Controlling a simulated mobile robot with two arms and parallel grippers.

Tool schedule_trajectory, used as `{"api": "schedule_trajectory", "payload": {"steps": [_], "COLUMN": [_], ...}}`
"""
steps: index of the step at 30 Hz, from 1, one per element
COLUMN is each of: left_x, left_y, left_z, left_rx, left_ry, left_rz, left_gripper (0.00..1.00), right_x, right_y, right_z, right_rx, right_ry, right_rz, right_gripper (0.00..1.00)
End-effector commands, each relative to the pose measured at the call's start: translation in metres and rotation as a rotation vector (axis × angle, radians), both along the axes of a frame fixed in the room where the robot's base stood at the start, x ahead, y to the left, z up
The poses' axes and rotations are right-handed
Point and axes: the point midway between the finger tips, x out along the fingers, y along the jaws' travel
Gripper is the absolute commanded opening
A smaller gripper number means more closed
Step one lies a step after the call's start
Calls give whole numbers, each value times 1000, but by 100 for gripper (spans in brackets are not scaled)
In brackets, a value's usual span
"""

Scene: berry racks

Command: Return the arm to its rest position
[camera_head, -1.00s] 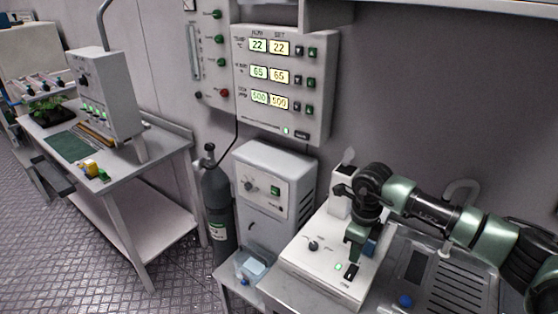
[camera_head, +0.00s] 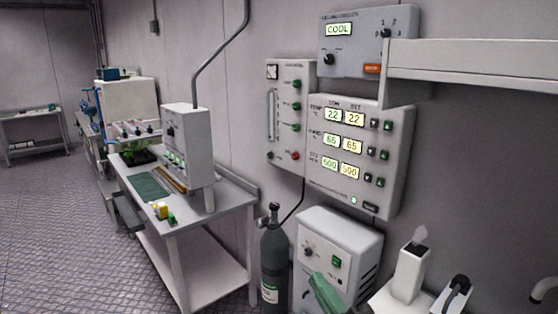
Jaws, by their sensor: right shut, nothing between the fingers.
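Nothing is seen held. The fingertips are not clearly visible, and most of the arm is below the frame. My left gripper is not in view.
A dark gas cylinder (camera_head: 274,262) stands left of the cabinet. A white upright device (camera_head: 408,272) is at the lower right. The wall control panel (camera_head: 358,155) hangs above. A metal bench (camera_head: 190,221) stands at left, with open floor (camera_head: 60,225) beyond.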

Motion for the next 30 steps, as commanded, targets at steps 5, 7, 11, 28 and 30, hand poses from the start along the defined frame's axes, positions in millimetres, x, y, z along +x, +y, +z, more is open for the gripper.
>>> {"api": "schedule_trajectory", "payload": {"steps": [5, 7, 11, 28, 30], "left_x": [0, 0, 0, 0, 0], "left_y": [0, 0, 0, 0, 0], "left_z": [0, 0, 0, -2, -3], "left_rx": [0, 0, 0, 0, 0], "left_ry": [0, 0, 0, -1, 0], "left_rz": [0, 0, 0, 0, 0], "left_gripper": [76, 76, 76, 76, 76], "right_x": [-28, -55, -114, -268, -265], "right_y": [-85, -106, -125, -122, -121], "right_z": [-91, -131, -189, -290, -309], "right_rx": [360, 460, 582, 714, 710], "right_ry": [487, 674, 968, 1591, 1597], "right_rz": [-351, -465, -620, -876, -879], "right_gripper": [0, 0, 0, 0, 0]}}
